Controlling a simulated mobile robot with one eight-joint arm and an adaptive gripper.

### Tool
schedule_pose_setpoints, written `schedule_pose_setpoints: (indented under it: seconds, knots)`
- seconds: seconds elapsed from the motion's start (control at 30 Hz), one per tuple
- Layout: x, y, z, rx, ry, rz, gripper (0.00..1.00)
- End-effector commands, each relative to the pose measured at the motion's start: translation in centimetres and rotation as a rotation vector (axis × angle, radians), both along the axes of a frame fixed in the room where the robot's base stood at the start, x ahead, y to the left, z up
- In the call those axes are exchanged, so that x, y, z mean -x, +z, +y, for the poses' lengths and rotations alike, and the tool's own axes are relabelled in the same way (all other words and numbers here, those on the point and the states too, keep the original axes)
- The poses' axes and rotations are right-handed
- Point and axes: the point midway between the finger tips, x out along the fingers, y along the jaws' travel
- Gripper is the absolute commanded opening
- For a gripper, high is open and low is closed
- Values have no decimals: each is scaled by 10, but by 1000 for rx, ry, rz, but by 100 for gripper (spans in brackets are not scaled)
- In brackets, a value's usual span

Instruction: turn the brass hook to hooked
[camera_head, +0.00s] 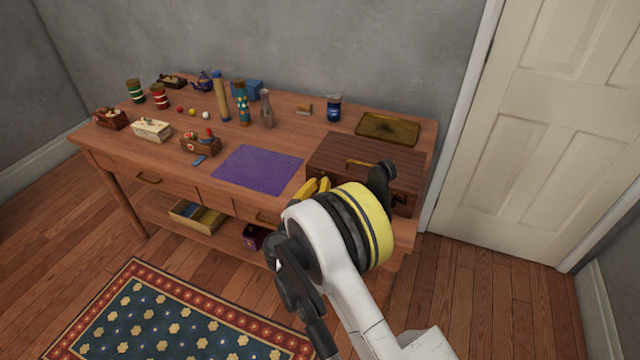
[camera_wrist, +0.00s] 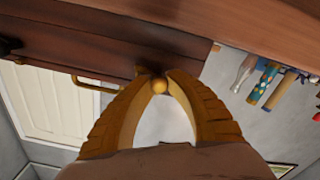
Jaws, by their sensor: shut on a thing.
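The dark wooden case (camera_head: 366,160) with a brass handle stands at the right end of the table. It also fills the upper left of the wrist view (camera_wrist: 85,45). My gripper (camera_head: 318,187) is at the case's front left in the head view, partly behind my arm. In the wrist view, its yellow fingertips (camera_wrist: 157,76) are together at the case's edge, shut on the brass hook (camera_wrist: 160,86). Only a small round brass end shows between the fingers. The rest of the hook is hidden, so I cannot tell its angle.
A purple cloth (camera_head: 258,169) lies left of the case, with bare table around it. A brass tray (camera_head: 388,128) lies behind the case. A dark blue jar (camera_head: 334,107), a glass vase (camera_head: 266,110) and several small items stand farther left. A white door (camera_head: 535,130) is at right.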

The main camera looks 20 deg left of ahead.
Motion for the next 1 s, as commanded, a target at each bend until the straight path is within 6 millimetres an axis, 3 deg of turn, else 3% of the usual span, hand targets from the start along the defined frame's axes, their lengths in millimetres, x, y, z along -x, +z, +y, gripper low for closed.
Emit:
schedule_pose_setpoints:
  seconds: [0.47,1.0]
  knots:
    - [0,0,0,124,0,10,0]
    - [0,-1,1,609,0,48,0]
